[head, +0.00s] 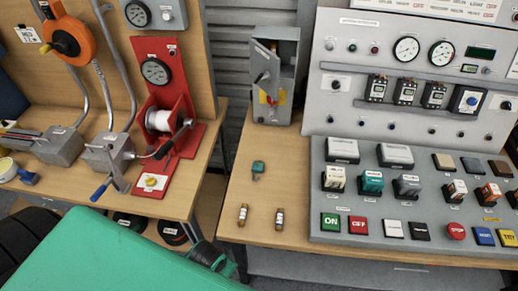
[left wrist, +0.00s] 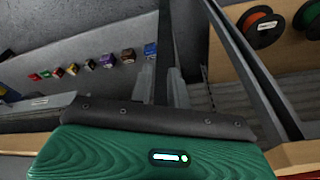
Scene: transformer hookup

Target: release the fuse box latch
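The grey fuse box (head: 285,92) stands upright at the back of the right-hand table in the head view. Its front carries a dark lever-like handle (head: 262,77), with a red and yellow part below it. The latch itself is too small to make out. I cannot pick out either gripper in the head view.
A small green-topped item (head: 258,168) and two fuses, one left (head: 243,214) and one right (head: 279,218), lie before the box. A control panel (head: 345,95) stands close on its right. A red winch stand (head: 162,75) is on the left table. The wood before the box is mostly clear.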

